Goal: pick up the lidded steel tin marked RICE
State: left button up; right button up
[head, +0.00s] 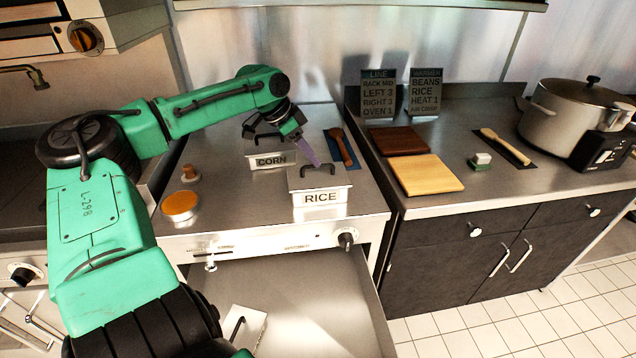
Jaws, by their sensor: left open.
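The lidded steel tin marked RICE (320,191) stands on the steel counter, with a dark handle on its lid. A similar tin marked CORN (269,161) stands behind it to the left. My left gripper (304,160) is open, above and just behind the RICE tin, near its lid handle. One purple finger shows clearly, and the other is hard to make out. I cannot tell whether the finger touches the lid. My right gripper is not in view.
A wooden spoon (341,146) lies on a dark mat right of the tins. An orange-topped round container (180,205) stands at the left. Cutting boards (428,174) and a large pot (574,112) are on the right counter. A drawer-like steel surface (300,295) extends below.

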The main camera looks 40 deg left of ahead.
aim_at(318, 179)
pick_arm(q)
jog(key=x, duration=0.4)
jog(key=shift+s+f+p, duration=0.2)
jog(key=shift+f+p, duration=0.05)
jog(key=shift+p, duration=0.05)
jog(key=shift+w+d+f, duration=0.15)
jog(key=shift+w+f, duration=0.05)
grip_shut()
jog(key=shift+r, duration=0.15)
dwell(0.7)
